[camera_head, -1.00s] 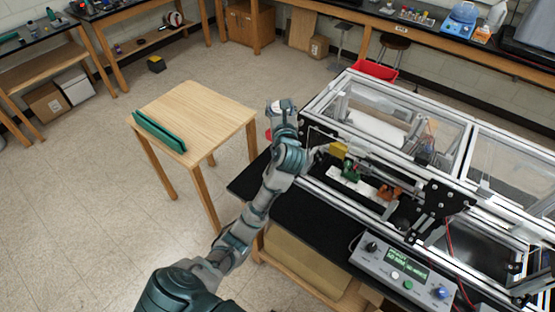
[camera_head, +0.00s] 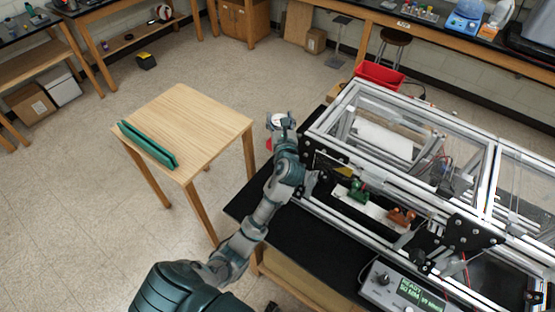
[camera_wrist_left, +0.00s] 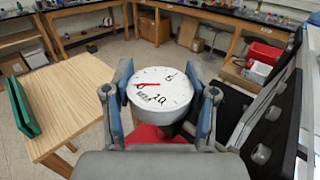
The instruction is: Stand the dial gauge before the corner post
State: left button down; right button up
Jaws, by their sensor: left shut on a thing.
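The dial gauge (camera_wrist_left: 160,88) has a round white face with a red needle and faces up between the two fingers of my left gripper (camera_wrist_left: 161,95) in the left wrist view. A red part shows beneath the dial. In the head view the gauge (camera_head: 277,120) is a small white disc at the tip of my left gripper (camera_head: 281,124), which is shut on it. The gripper is just left of the extrusion frame's near-left corner, where a black plate (camera_head: 307,150) joins the corner post. The post is partly hidden by my arm. My right gripper is not in view.
A wooden table (camera_head: 190,115) with a green bar (camera_head: 147,145) stands to the left. The silver extrusion frame (camera_head: 400,105) fills the right on a black bench top (camera_head: 246,203). Green (camera_head: 358,190) and orange (camera_head: 402,217) parts sit inside it. A control box (camera_head: 395,290) is in front.

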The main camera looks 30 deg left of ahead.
pick_arm(q)
jog(key=f, duration=0.1)
jog(key=d+f, duration=0.1)
jog(key=f, duration=0.3)
jog(key=shift+w+d+f, duration=0.1)
jog(key=shift+d, duration=0.3)
notch_tip(320, 180, down, 7)
jog(key=shift+w+a+r+b, duration=0.1)
jog(key=shift+w+a+b, duration=0.05)
jog(key=shift+b, duration=0.65)
notch_tip(320, 180, down, 8)
jog(key=b, duration=0.1)
jog(key=shift+a+r+b, duration=0.15)
jog(key=shift+r+b, duration=0.1)
jog(key=shift+b, duration=0.1)
jog(key=c, duration=0.7)
grip_release()
jog(key=shift+a+f, duration=0.25)
jog(key=shift+o, duration=0.2)
jog(key=shift+a, duration=0.3)
jog(key=v, duration=1.2)
jog(key=shift+d, duration=0.35)
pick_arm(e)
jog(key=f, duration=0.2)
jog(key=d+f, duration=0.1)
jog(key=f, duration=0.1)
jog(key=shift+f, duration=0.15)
